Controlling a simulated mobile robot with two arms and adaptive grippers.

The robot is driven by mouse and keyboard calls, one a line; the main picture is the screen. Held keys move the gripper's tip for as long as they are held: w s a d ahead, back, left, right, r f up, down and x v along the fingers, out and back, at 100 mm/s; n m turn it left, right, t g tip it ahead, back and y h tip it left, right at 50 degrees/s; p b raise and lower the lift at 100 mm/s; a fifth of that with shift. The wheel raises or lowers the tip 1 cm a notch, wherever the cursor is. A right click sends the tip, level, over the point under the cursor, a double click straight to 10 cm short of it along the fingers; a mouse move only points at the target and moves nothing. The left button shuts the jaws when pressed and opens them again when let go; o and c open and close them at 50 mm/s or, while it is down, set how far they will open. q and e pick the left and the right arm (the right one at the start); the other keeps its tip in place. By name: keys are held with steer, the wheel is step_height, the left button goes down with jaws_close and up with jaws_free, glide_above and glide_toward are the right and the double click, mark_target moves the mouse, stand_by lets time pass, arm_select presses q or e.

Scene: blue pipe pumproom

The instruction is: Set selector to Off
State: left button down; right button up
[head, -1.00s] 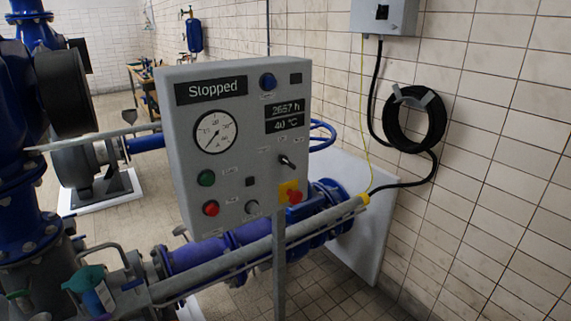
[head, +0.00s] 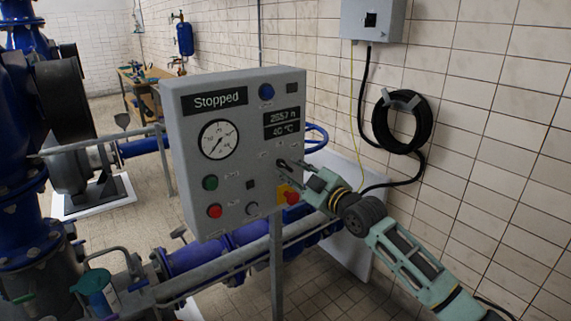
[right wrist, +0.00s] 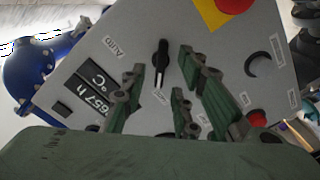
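The grey control panel (head: 230,170) stands on a post, its display reading "Stopped". The selector is a black knob on the panel's lower right; in the head view it is largely hidden by my right gripper. In the right wrist view the selector (right wrist: 160,60) shows clearly, near an "AUTO" label (right wrist: 115,47). My right gripper (head: 291,167) is at the panel face. In the right wrist view its green fingers (right wrist: 163,80) are apart, on both sides of the selector, with gaps to it; I cannot tell the exact depth. My left gripper is not in view.
A red emergency button (head: 291,198) on a yellow plate sits just below the right gripper. The gauge (head: 218,139), green button (head: 210,183) and red button (head: 214,211) are further left. Blue pipes (head: 195,257) run behind the panel. A tiled wall is at right.

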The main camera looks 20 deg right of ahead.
mark_target(286, 167)
steer(key=x, duration=0.3)
steer(key=shift+w+a+r+p, duration=0.15)
steer(key=shift+a+p, duration=0.05)
steer(key=shift+p, duration=0.15)
steer(key=shift+w, duration=0.35)
steer(key=shift+f, duration=0.2)
jaws_close()
